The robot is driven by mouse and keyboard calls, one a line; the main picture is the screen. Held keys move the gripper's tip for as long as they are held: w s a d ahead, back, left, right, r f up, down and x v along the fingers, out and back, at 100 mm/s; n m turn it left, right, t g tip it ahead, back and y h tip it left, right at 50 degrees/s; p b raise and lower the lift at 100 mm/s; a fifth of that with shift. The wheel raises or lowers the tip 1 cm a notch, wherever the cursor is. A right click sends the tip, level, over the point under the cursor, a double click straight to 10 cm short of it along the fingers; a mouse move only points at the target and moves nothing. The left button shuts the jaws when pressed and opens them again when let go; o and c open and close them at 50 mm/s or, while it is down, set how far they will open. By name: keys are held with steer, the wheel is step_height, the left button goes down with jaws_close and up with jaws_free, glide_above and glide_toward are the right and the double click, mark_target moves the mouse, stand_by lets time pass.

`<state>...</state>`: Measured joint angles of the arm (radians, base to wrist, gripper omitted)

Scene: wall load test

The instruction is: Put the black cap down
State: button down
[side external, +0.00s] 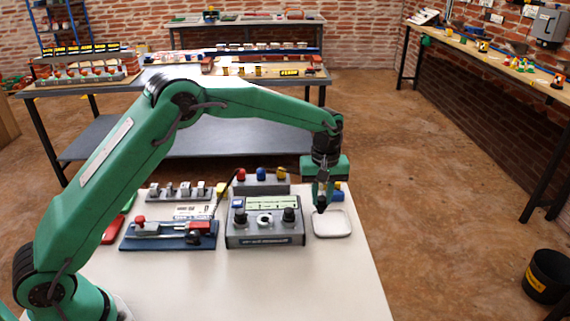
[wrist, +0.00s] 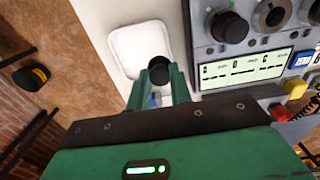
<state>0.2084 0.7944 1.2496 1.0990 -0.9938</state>
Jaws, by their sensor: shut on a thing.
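My gripper (side external: 322,199) is shut on a black cap (side external: 320,208) near the table's right side. In the wrist view the round cap (wrist: 159,69) sits between the tips of my green fingers (wrist: 160,84). A shallow white tray (side external: 332,233) lies below and around the cap in the side view; it also shows in the wrist view (wrist: 124,43). I cannot tell whether the cap touches the tray. The grey control box (side external: 265,238) stands just left of the tray, with black caps on its left and right posts and a bare pale ring in the middle (side external: 264,219).
A grey box with red, blue and yellow knobs (side external: 262,187) stands behind the control box. A blue fixture (side external: 168,238) and a row of switches (side external: 180,191) lie to the left. The table (side external: 330,285) is clear in front.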

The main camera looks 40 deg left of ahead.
mark_target(321, 204)
steer(key=shift+f, duration=2)
steer(key=shift+f, duration=0.1)
steer(key=c, duration=1.3)
jaws_free()
steer(key=shift+o, duration=0.2)
step_height(321, 204, up, 12)
steer(key=shift+r, duration=0.15)
